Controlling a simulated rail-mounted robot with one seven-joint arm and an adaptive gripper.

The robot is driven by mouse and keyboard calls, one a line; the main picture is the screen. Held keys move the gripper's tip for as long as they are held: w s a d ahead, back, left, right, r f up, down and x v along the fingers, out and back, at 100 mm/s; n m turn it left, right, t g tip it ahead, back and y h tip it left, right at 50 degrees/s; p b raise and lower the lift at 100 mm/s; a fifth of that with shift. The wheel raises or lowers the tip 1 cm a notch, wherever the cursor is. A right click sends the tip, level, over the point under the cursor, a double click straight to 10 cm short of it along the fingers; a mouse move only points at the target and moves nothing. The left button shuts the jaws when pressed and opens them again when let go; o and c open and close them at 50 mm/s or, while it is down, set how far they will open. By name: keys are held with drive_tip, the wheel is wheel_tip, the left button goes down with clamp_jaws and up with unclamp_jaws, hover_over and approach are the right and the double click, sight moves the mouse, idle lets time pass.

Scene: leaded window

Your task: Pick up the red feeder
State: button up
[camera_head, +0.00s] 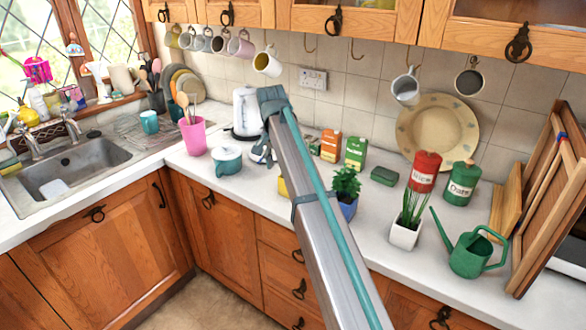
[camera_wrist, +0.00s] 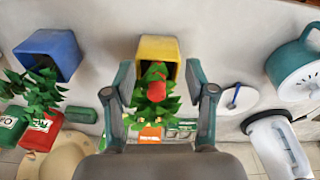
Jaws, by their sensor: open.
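The red feeder (camera_wrist: 156,72) is a small red piece in the wrist view, among the leaves of a green plant (camera_wrist: 150,112) in a yellow pot (camera_wrist: 158,50). My gripper (camera_wrist: 160,80) is open, with one finger on either side of the feeder and plant in that view. I see no contact with the feeder. In the head view my gripper (camera_head: 262,150) is partly hidden by my arm. A strip of the yellow pot (camera_head: 282,187) shows beside the arm, and the feeder is hidden there.
A blue pot with a plant (camera_head: 346,208) stands right of my arm. A teal lidded pot (camera_head: 228,160) and a white kettle (camera_head: 246,112) stand to the left. Orange and green boxes (camera_head: 331,146) are near the wall. A white pot (camera_head: 405,233) and green watering can (camera_head: 470,254) stand farther right.

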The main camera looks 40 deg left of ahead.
drive_tip(key=w+r+m, duration=0.1)
drive_tip(key=w+r, duration=0.1)
drive_tip(key=w+r+m+g, duration=0.1)
drive_tip(key=w+r+m, duration=0.1)
drive_tip(key=w+r, duration=0.1)
drive_tip(key=shift+w+d+r+p, duration=0.1)
drive_tip(key=shift+w+r+p, duration=0.15)
drive_tip(key=shift+p, duration=0.15)
wheel_tip(320, 180, down, 5)
drive_tip(key=shift+s+r+p, duration=0.1)
drive_tip(key=shift+s+p, duration=0.05)
drive_tip(key=shift+p, duration=0.4)
drive_tip(key=shift+a+f+p, duration=0.2)
drive_tip(key=shift+f+p, duration=0.8)
drive_tip(key=shift+f, duration=2)
drive_tip(key=c, duration=1)
